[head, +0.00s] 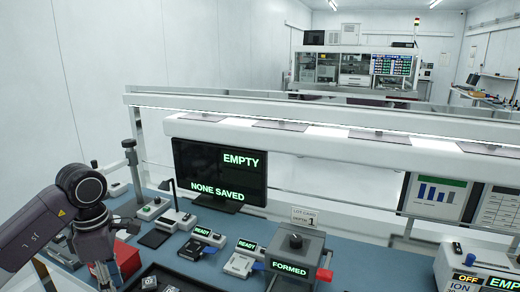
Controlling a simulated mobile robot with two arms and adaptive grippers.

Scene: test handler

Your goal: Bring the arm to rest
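My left arm comes in from the left, bent at a round grey joint, with its lower part hanging down over the left side of the blue bench (218,258). My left gripper (104,274) is small and dark at the lower end of that arm, near a red box (127,258). Whether its fingers are open or shut, or hold anything, is too small to tell. My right arm and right gripper are not in view.
A monitor (222,174) reads "EMPTY" and "NONE SAVED". Two small units (208,237) (247,246) show "READY". A grey box with a knob (295,248) shows "FORMED". A white machine (478,268) stands at lower right. Dark trays (165,279) lie near the gripper.

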